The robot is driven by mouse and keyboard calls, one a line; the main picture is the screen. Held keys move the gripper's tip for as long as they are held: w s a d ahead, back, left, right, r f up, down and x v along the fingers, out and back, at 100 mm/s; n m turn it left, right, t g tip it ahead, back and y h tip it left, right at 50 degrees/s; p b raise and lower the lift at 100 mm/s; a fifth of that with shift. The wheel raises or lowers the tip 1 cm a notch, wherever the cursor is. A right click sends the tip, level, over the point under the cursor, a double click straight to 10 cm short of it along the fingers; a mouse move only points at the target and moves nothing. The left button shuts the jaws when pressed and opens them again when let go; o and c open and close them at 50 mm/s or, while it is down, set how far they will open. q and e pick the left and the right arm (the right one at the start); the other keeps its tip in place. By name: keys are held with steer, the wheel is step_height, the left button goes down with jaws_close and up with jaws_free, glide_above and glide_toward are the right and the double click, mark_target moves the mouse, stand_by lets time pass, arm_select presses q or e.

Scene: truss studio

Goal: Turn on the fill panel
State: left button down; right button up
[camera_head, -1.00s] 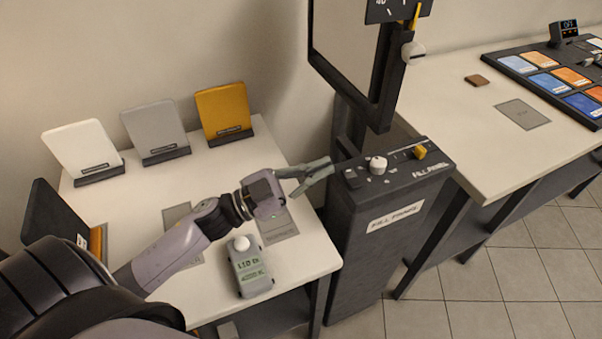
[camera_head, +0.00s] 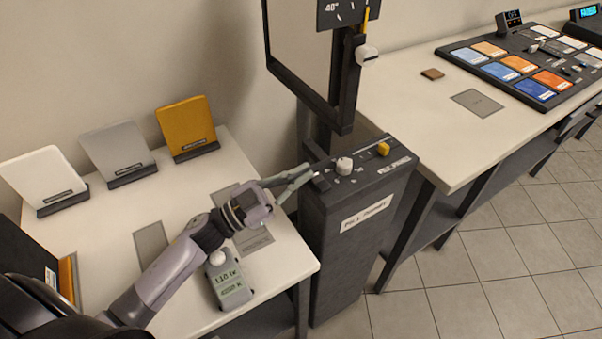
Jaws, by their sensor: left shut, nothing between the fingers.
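The fill panel is a dark pedestal (camera_head: 345,245) with a white label on its front, standing between two pale tables. On its top sit a black rocker or button (camera_head: 321,183), a white knob (camera_head: 344,164) and a yellow knob (camera_head: 383,149). A framed panel (camera_head: 310,60) rises behind the pedestal. My left gripper (camera_head: 312,172) reaches in from the left, shut and empty. Its fingertips are at the left edge of the pedestal top, close to the black control. I cannot tell whether they touch it. My right gripper is not in view.
A light meter (camera_head: 228,282) stands on the left table (camera_head: 185,225), below my left arm. White (camera_head: 42,176), grey (camera_head: 117,150) and yellow (camera_head: 186,127) cards stand at the back. The right table (camera_head: 420,110) holds a brown block (camera_head: 432,73) and a swatch board (camera_head: 470,57).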

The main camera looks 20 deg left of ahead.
arm_select(q)
steer(key=s+a+n+p, duration=0.1)
steer(key=s+a, duration=0.5)
steer(key=s, duration=0.1)
steer(key=shift+s+t, duration=0.15)
steer(key=shift+t, duration=0.15)
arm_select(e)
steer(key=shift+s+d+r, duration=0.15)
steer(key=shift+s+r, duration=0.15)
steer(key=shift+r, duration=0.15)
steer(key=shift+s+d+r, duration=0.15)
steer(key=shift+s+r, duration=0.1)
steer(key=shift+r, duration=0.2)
arm_select(q)
steer(key=shift+r, duration=0.15)
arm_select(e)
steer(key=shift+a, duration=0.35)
